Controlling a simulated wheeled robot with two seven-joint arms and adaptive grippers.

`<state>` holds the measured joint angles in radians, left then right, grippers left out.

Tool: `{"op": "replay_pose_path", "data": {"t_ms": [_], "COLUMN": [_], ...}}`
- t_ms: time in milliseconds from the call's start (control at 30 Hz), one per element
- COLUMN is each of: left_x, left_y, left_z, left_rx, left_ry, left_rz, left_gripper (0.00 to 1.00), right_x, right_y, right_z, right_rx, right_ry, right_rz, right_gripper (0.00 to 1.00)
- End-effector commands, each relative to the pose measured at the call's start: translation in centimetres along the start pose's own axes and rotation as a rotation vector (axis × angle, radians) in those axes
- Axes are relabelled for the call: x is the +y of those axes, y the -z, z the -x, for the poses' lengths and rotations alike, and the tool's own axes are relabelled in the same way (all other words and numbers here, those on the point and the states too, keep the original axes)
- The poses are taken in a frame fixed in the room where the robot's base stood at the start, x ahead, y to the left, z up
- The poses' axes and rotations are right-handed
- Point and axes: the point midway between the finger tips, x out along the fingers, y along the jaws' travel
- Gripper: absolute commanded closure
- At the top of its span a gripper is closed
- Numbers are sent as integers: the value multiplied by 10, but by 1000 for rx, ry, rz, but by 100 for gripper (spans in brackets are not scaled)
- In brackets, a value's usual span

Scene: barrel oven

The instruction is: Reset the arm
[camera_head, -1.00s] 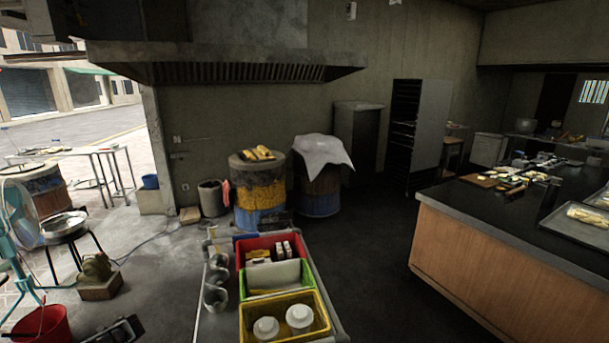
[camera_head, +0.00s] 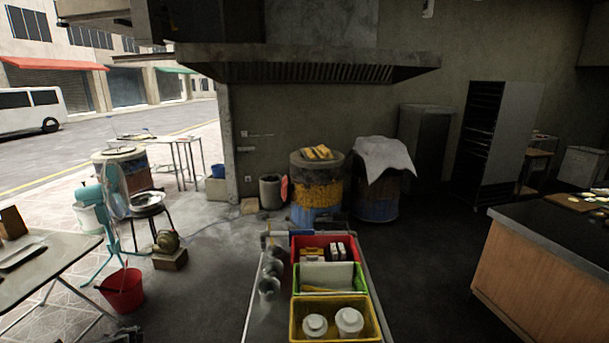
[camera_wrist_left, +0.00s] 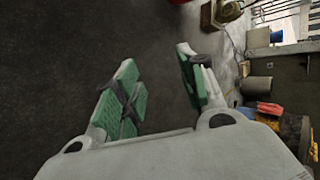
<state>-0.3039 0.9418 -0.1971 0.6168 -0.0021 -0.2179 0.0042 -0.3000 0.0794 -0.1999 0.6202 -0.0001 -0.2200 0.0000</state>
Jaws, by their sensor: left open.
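My left gripper (camera_wrist_left: 156,60) shows in the left wrist view, with two green-padded fingers spread apart. It is open, and nothing is between the fingers. Dark floor lies beyond the fingertips. In the head view only a small dark part shows at the bottom edge left of the cart, and I cannot tell if it is my arm. My right gripper is in neither view.
A cart (camera_head: 257,318) with red (camera_head: 304,243), green (camera_head: 362,281) and yellow (camera_head: 377,328) bins stands ahead. A barrel oven (camera_head: 317,199) is behind it. A red bucket (camera_head: 124,294) and a table (camera_head: 60,250) are left; a counter (camera_head: 535,280) is right. Floor between cart and counter is clear.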

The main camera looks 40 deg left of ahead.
Motion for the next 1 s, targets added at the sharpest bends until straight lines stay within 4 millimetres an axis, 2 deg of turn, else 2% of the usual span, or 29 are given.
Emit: {"op": "replay_pose_path", "data": {"t_ms": [33,267,367,667,1000], "left_x": [18,76,110,238,378], "left_y": [8,21,30,68,119], "left_z": [0,2,5,29,79], "left_rx": [9,21,29,58,92], "left_ry": [-18,-78,-114,-250,-407], "left_rz": [7,31,46,103,169], "left_gripper": [59,59,59,59,59], "right_x": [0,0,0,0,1], "right_y": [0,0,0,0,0], "right_z": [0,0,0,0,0], "right_rx": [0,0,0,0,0], "right_ry": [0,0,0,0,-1], "right_rz": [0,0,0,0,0], "right_gripper": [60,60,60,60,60]}}
